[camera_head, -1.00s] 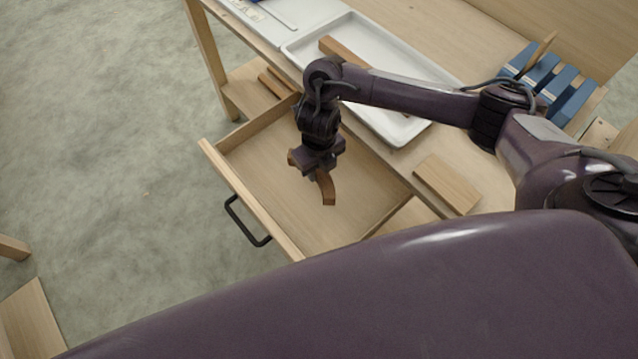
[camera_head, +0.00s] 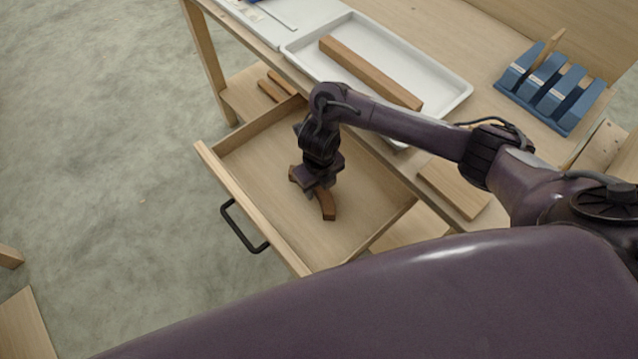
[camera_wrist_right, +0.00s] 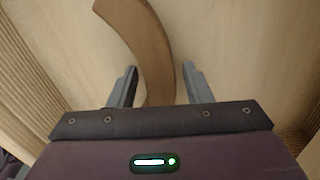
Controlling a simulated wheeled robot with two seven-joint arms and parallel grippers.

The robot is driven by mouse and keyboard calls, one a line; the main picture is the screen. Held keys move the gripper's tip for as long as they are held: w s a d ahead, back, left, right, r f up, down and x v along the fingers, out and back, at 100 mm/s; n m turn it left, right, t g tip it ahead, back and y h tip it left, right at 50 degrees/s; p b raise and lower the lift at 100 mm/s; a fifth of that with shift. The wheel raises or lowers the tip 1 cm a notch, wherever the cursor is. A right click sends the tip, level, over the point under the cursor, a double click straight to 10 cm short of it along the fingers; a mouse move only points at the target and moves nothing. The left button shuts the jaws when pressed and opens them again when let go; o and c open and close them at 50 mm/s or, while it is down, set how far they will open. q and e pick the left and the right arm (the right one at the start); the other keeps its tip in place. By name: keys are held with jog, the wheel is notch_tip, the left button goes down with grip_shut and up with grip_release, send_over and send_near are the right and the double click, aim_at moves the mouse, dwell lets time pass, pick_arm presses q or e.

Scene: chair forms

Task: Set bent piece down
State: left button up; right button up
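The bent piece (camera_head: 328,207) is a curved brown wooden part inside the open drawer (camera_head: 272,208). In the right wrist view the bent piece (camera_wrist_right: 146,42) lies against the pale drawer floor and runs between my fingers. My right gripper (camera_head: 315,193) is low in the drawer, over the middle of the piece and hiding part of it. In the right wrist view my right gripper (camera_wrist_right: 160,88) has its fingers on either side of the piece, with a visible gap at each side, so it is open. My left gripper is not in view.
A white tray (camera_head: 450,100) with a long brown bar (camera_head: 370,72) lies on the table behind the drawer. A blue rack (camera_head: 552,88) stands at the back right. A flat board (camera_head: 455,190) lies near the table edge.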

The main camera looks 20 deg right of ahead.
jog(key=shift+o, duration=0.2)
notch_tip(320, 180, up, 12)
jog(key=p, duration=0.5)
jog(key=shift+p, duration=0.4)
